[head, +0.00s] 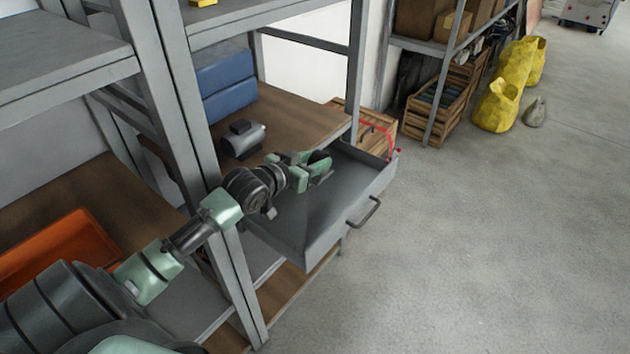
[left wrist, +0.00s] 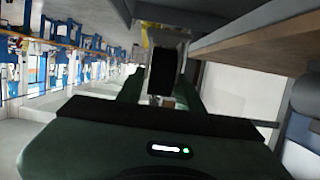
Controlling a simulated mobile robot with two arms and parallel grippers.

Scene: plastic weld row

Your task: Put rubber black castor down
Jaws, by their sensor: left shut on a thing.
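My left gripper (head: 316,166) reaches in from the left and is over the open grey drawer (head: 345,232), near the shelf side. In the left wrist view, the black castor (left wrist: 166,72) is held between the two green fingers, its dark wheel standing upright in the picture. The visible part of the drawer floor looks bare. My right gripper is in neither view.
A wooden shelf (head: 285,118) above the drawer holds a grey motor-like cylinder (head: 243,140) and blue boxes (head: 224,82). A grey rack post (head: 187,95) stands close to my arm. An orange tray (head: 55,255) is at left.

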